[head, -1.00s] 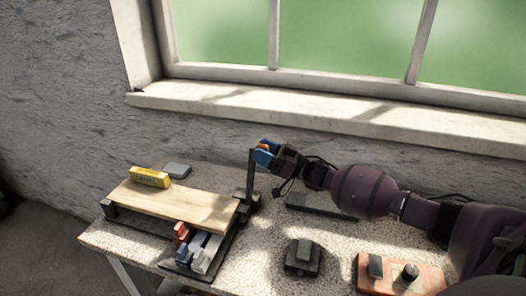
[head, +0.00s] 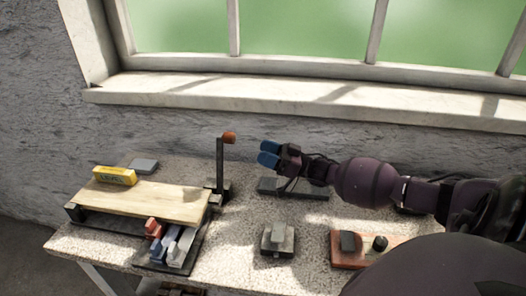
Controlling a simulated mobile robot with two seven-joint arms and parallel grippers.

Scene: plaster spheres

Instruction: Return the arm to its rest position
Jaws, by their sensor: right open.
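My right arm comes in from the right in the head view. Its gripper (head: 268,153), with blue fingertips, is open and empty above the table. It is a little to the right of an upright dark post (head: 220,165) with an orange-brown knob (head: 229,138) on top, and apart from it. The post stands at the right end of a wooden board (head: 140,200). My left gripper is not in view.
A yellow box (head: 115,176) lies on the board, with a grey block (head: 144,166) behind. Red, white and grey-blue blocks (head: 173,245) sit in front. A dark device (head: 278,240) and an orange-red base (head: 352,250) with a black knob stand on the speckled table. The window sill is behind.

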